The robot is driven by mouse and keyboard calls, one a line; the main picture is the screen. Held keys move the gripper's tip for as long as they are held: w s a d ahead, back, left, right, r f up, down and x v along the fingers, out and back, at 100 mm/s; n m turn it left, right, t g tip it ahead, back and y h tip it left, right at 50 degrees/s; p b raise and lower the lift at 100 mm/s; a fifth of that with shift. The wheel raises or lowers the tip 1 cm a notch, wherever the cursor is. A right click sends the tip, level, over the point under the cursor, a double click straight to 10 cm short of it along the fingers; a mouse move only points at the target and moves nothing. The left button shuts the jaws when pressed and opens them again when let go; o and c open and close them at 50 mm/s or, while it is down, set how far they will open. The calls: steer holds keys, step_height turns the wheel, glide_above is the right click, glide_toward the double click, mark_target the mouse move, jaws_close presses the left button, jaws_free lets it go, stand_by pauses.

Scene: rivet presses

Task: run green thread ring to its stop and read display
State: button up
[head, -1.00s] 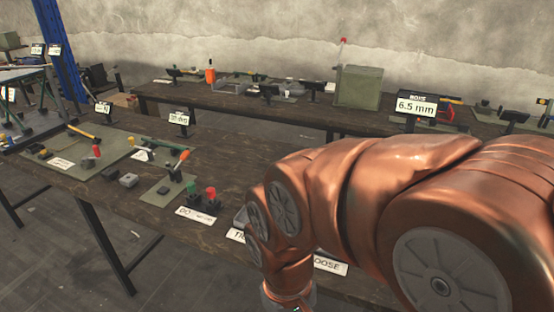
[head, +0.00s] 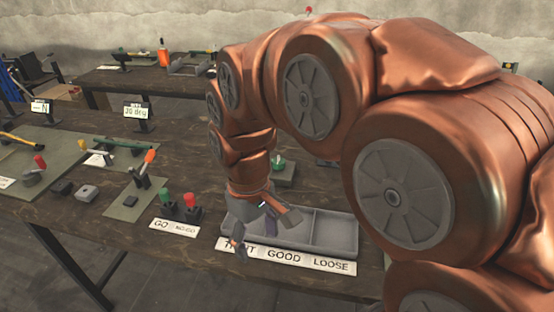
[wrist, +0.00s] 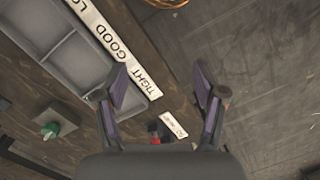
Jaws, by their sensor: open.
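A green round part (head: 278,163) sits on a grey-green block behind the sorting tray, partly hidden by my arm in the head view. It also shows at the lower left of the wrist view (wrist: 50,130); I cannot tell whether it is the thread ring. A display reading "20 deg" (head: 137,112) stands at the left back of the bench. Another display (head: 41,107) beside it shows an "N". My gripper (head: 262,228) is open and empty over the tray's front left, pointing down. Its two fingers are apart in the wrist view (wrist: 160,80).
A grey tray (head: 333,230) has a strip (head: 287,256) reading TIGHT, GOOD, LOOSE before it. Green (head: 165,197) and red (head: 189,198) gauge handles stand to its left by a GO / NO-GO label. A board with an orange-handled tool (head: 148,160) lies farther left.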

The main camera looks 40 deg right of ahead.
steer(key=w+d+r+n+b, duration=0.1)
steer(key=w+d+n, duration=0.15)
steer(key=w, duration=0.65)
steer(key=n+t+b, duration=0.1)
steer(key=n+b, duration=0.3)
steer(key=n, duration=0.1)
glide_above(279, 160)
step_height(279, 160, down, 4)
steer(key=shift+a+f, duration=0.1)
steer(key=shift+f, duration=0.1)
steer(key=shift+f+p, duration=0.75)
steer(key=shift+f, duration=3.05)
steer(key=shift+c, duration=0.3)
steer(key=c, duration=1.1)
